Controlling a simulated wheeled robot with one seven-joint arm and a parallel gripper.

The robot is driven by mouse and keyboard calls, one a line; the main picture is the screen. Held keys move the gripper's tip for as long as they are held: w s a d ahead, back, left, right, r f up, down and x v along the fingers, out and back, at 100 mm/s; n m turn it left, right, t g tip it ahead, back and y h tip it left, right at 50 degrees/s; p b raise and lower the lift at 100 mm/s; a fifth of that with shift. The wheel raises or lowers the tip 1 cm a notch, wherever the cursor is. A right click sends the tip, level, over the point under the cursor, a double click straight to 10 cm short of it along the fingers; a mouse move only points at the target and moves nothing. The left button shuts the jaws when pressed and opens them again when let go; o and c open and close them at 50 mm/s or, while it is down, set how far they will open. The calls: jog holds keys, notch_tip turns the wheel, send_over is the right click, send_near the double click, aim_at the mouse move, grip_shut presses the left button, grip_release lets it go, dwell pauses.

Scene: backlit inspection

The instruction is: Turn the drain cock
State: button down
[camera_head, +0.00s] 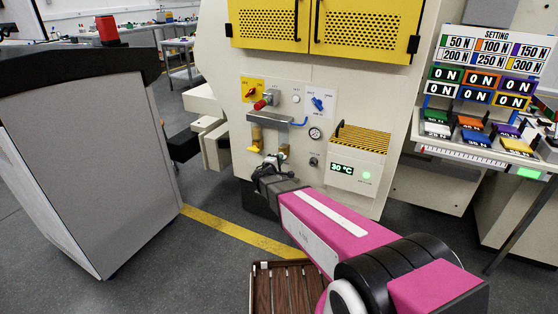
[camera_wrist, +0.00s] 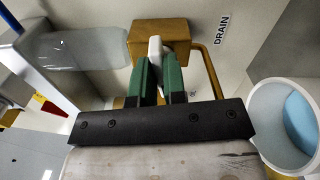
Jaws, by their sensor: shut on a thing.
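The drain cock is a brass-coloured block (camera_wrist: 178,32) with a pale lever (camera_wrist: 154,46), beside a "DRAIN" label (camera_wrist: 222,30) in the wrist view. My gripper (camera_wrist: 158,66) has green fingers that are shut on the lever, one on each side of it. The lever's top shows above the fingertips, and its lower part is hidden between them. In the head view my gripper (camera_head: 270,165) is at the lower front of the pale machine, below the filter bowls, and the cock cannot be made out there.
A clear bowl (camera_wrist: 82,50) is left of the cock, a brass-coloured bent pipe (camera_wrist: 210,72) is right of it, and a white cup-like part (camera_wrist: 262,115) is further right. A slatted wooden platform (camera_head: 262,275) lies below.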

jog(key=shift+f+m, duration=0.1)
jog(key=shift+m, duration=0.8)
jog(key=c, duration=1.2)
grip_release()
jog(key=v, duration=1)
jog(key=shift+s+a, duration=0.2)
jog(key=shift+s, duration=0.15)
